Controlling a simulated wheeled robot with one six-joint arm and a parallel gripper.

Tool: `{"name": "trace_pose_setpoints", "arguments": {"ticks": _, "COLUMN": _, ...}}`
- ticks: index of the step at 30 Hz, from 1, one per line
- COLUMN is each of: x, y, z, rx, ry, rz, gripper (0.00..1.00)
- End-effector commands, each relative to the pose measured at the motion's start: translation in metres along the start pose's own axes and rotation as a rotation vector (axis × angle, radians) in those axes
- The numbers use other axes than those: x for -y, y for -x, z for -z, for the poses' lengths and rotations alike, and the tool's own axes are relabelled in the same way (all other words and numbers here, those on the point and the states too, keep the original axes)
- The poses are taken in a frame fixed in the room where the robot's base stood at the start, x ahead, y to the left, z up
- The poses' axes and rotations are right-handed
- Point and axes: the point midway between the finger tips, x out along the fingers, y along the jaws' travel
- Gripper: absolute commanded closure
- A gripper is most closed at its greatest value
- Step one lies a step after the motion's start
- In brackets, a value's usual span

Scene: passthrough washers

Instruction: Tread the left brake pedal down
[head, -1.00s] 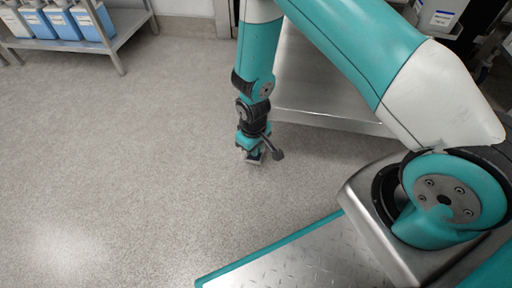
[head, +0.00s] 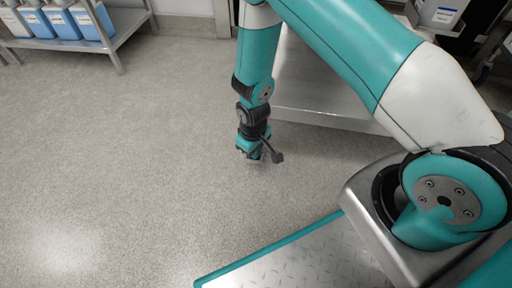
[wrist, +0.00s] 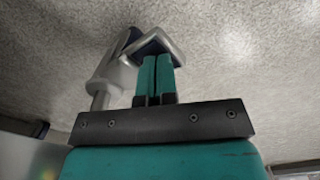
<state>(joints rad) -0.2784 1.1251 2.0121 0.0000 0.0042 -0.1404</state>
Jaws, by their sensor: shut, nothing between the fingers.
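In the wrist view, a grey metal caster-like part (wrist: 114,76) stands just left of the fingers. A bent silver pedal with a dark pad (wrist: 155,44) reaches out from it across the fingertips. My gripper (wrist: 155,62) is shut and empty, its two teal fingers side by side. The fingertips overlap the pedal in the picture and look to be at or very near it; contact and the pedal's tilt are unclear. In the head view, my gripper (head: 250,155) points down close to the floor and hides most of the pedal.
A metal platform or cart with a pale top (head: 330,92) stands behind and right of my gripper. A rack (head: 128,22) with blue-filled containers is at the far left. The grey speckled floor (head: 120,150) is clear on the left and in front.

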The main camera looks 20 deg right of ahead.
Motion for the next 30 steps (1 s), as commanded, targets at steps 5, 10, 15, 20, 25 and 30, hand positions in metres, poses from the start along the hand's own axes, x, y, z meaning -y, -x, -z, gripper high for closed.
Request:
{"name": "trace_pose_setpoints", "arguments": {"ticks": 5, "x": 0.0, "y": -0.006, "z": 0.0, "rx": 0.0, "ry": 0.0, "rz": 0.0, "gripper": 1.0}}
{"name": "trace_pose_setpoints", "arguments": {"ticks": 10, "x": 0.0, "y": -0.011, "z": 0.0, "rx": 0.0, "ry": 0.0, "rz": 0.0, "gripper": 1.0}}
{"name": "trace_pose_setpoints", "arguments": {"ticks": 15, "x": 0.0, "y": -0.017, "z": 0.0, "rx": -0.001, "ry": 0.0, "rz": 0.0, "gripper": 1.0}}
{"name": "trace_pose_setpoints", "arguments": {"ticks": 20, "x": 0.0, "y": -0.022, "z": 0.0, "rx": -0.001, "ry": 0.0, "rz": 0.0, "gripper": 1.0}}
{"name": "trace_pose_setpoints", "arguments": {"ticks": 25, "x": 0.0, "y": -0.017, "z": 0.001, "rx": -0.002, "ry": 0.0, "rz": 0.0, "gripper": 1.0}}
{"name": "trace_pose_setpoints", "arguments": {"ticks": 30, "x": 0.0, "y": 0.003, "z": 0.0, "rx": -0.001, "ry": 0.0, "rz": 0.0, "gripper": 1.0}}
